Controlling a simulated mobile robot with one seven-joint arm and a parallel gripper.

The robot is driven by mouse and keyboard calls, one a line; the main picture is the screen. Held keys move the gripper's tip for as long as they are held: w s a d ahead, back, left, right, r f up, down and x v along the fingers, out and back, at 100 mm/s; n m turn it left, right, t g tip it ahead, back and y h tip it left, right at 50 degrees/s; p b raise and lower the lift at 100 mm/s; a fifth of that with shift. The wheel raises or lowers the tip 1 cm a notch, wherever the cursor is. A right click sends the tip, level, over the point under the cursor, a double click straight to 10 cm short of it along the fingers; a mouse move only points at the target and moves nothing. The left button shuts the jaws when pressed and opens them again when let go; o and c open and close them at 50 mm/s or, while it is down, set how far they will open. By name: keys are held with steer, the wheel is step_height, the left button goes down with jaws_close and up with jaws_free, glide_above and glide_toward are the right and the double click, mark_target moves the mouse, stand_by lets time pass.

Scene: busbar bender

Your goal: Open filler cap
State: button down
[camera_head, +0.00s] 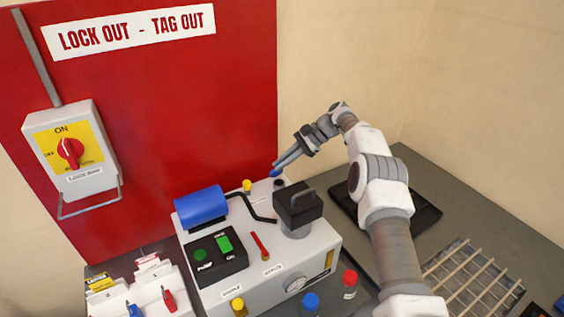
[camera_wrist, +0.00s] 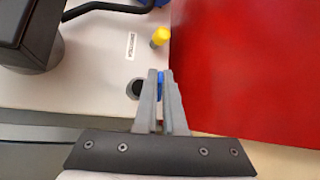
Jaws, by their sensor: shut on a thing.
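My gripper (camera_head: 277,167) reaches down from the right over the back of the white bender machine (camera_head: 215,277). It is shut on a small blue cap (camera_head: 273,172), mostly hidden by the fingers. In the wrist view my gripper (camera_wrist: 160,74) shows the blue cap (camera_wrist: 161,84) between its two grey fingers. A dark round opening (camera_wrist: 135,89) in the machine top is just left of the fingers, uncovered. It also shows in the head view (camera_head: 280,184). The cap is apart from the opening, near the machine's back edge.
A yellow knob (camera_head: 247,185) stands close to the opening. A black bender head (camera_head: 298,203), a bent black lever (camera_head: 262,214) and a blue cylinder (camera_head: 201,207) rise from the machine. The red lockout panel (camera_head: 190,110) stands behind. Blue and red capped bottles are in front.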

stand_by(0.3)
steer(key=c, duration=1.3)
jaws_free()
steer(key=shift+r, duration=0.5)
steer(key=s+d+r, duration=0.1)
steer(key=d+r, duration=0.2)
steer(key=s+d+r+b, duration=0.1)
steer(key=d+r, duration=0.2)
steer(key=d, duration=0.1)
steer(key=s+d+r+b, duration=0.1)
steer(key=d+r, duration=0.3)
steer(key=shift+d, duration=0.15)
